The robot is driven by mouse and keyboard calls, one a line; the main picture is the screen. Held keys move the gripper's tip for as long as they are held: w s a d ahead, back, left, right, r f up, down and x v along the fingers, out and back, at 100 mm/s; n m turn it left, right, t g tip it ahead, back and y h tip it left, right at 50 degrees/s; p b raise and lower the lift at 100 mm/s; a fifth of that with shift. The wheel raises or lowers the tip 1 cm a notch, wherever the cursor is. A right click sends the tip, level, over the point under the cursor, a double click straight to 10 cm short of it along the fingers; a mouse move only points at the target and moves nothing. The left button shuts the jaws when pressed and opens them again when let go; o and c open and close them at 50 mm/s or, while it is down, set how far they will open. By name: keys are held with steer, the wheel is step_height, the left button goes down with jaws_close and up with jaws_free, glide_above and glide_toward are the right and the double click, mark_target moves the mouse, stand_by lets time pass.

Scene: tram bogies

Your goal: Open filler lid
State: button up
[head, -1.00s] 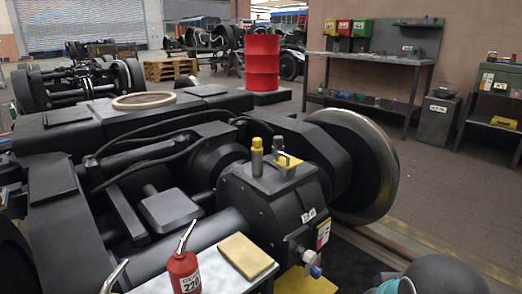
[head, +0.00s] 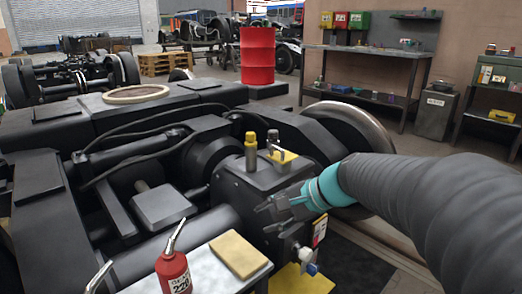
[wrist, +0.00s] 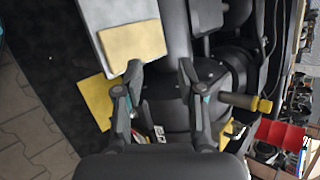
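The black gearbox housing (head: 235,190) has two fittings on top. One is an upright post with a yellow cap (head: 250,140); the other is a short grey metal neck (head: 272,138) beside a yellow plate (head: 288,156). The neck seems to be the filler, but I cannot clearly tell whether its lid is open or shut. My gripper (head: 264,217) is in front of the housing, below and apart from both fittings. In the wrist view my gripper (wrist: 159,66) is open and empty, with the yellow-capped post (wrist: 245,102) to its right. The neck is mostly hidden there.
A red oil can (head: 173,270) and a tan cloth (head: 238,254) are on a light tray (head: 215,280) in front of the housing. A wheel (head: 350,130) stands behind it at right. A red drum (head: 257,55) and a workbench (head: 375,55) are farther back.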

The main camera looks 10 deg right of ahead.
steer(key=w+d+m+t+y, duration=0.35)
steer(key=w+m, duration=0.35)
steer(key=w, duration=0.5)
steer(key=m+t+h+b, duration=0.1)
steer(key=m+t, duration=0.5)
steer(key=m, duration=0.2)
glide_toward(281, 150)
steer(key=x, duration=1.3)
steer(key=shift+w+d+f, duration=0.15)
steer(key=shift+d+f, duration=0.05)
steer(key=shift+d, duration=0.05)
jaws_close()
